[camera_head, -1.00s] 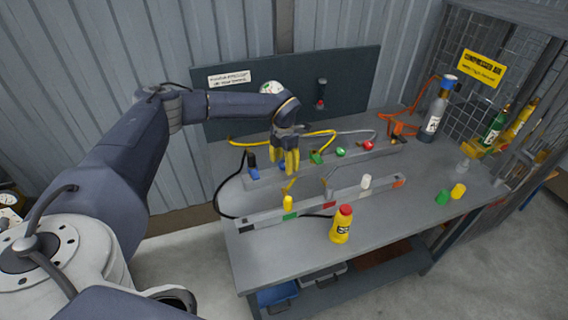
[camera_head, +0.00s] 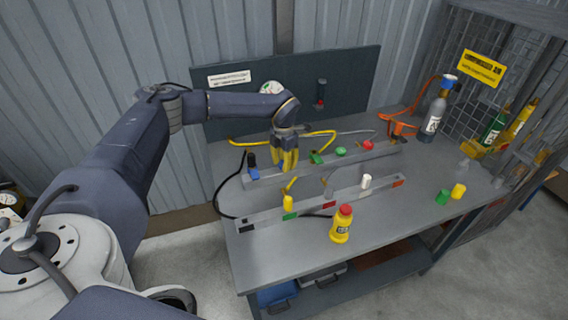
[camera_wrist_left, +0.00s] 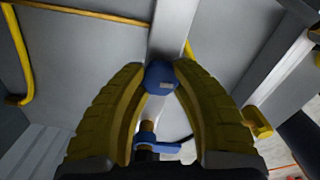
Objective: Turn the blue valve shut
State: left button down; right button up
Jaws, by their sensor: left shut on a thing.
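The blue valve knob (camera_wrist_left: 160,77) shows in the left wrist view between the tips of two yellow fingers. My left gripper (camera_head: 286,166) is shut on it, pointing down over the rear grey rail (camera_head: 325,162) on the bench. In the head view the fingers hide most or all of the knob. A green valve (camera_head: 341,152) and a red valve (camera_head: 367,145) stand farther right on the same rail. My right gripper is not in view.
A blue-and-black fitting (camera_head: 253,173) stands at the rail's left end. The front rail (camera_head: 330,200) carries a yellow piece (camera_head: 288,202) and a white piece (camera_head: 365,181). Yellow and black hoses run near the gripper.

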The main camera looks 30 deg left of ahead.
pick_arm(q)
jog(key=shift+m, duration=0.5)
jog(key=c, duration=0.9)
grip_release()
notch_tip(320, 180, up, 12)
